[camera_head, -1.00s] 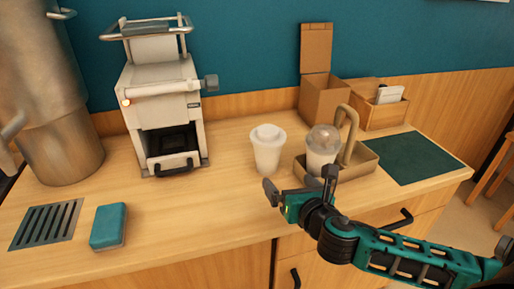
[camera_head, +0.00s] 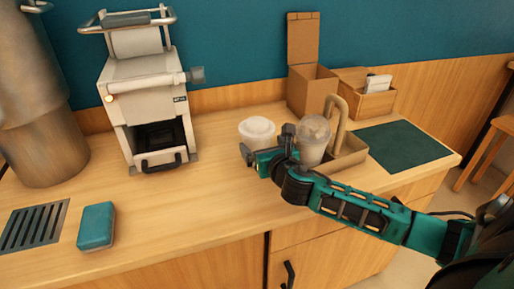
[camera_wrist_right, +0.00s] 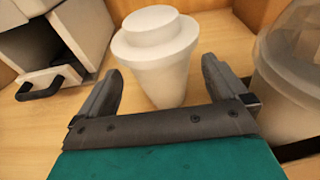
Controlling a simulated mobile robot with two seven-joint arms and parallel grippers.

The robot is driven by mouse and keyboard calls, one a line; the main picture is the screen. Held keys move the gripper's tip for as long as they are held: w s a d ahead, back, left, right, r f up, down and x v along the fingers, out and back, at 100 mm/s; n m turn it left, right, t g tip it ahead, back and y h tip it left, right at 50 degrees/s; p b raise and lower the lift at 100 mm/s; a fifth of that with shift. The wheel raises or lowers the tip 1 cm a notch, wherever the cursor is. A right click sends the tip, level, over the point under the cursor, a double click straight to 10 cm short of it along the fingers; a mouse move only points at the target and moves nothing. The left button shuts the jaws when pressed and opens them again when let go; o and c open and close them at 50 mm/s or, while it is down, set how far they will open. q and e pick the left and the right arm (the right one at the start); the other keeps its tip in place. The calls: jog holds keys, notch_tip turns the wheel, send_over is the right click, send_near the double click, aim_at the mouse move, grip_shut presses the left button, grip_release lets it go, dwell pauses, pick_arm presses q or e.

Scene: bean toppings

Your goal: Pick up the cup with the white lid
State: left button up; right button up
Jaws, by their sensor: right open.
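The cup with the white lid (camera_head: 257,129) stands upright on the wooden counter. In the head view my right gripper and arm hide its lower part. In the right wrist view the white cup (camera_wrist_right: 156,60) stands just beyond the fingertips, roughly centred between them. My right gripper (camera_head: 265,150) is open and empty; its two dark fingers (camera_wrist_right: 160,80) point toward the cup. A second cup with a clear domed lid (camera_head: 313,141) stands to the right in a cardboard carrier (camera_head: 352,154). It also shows at the right edge of the wrist view (camera_wrist_right: 291,75). My left gripper is not in view.
A white machine (camera_head: 150,95) stands to the left of the cup. A teal sponge (camera_head: 96,226) and a drain grate (camera_head: 33,227) lie at the front left. A cardboard box (camera_head: 311,90), a wooden box (camera_head: 365,98) and a dark green mat (camera_head: 402,146) are at the right.

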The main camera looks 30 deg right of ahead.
jog(key=shift+x, duration=1.5)
jog(key=c, duration=0.5)
jog(key=shift+r, duration=0.1)
jog(key=shift+c, duration=0.5)
jog(key=shift+r, duration=0.1)
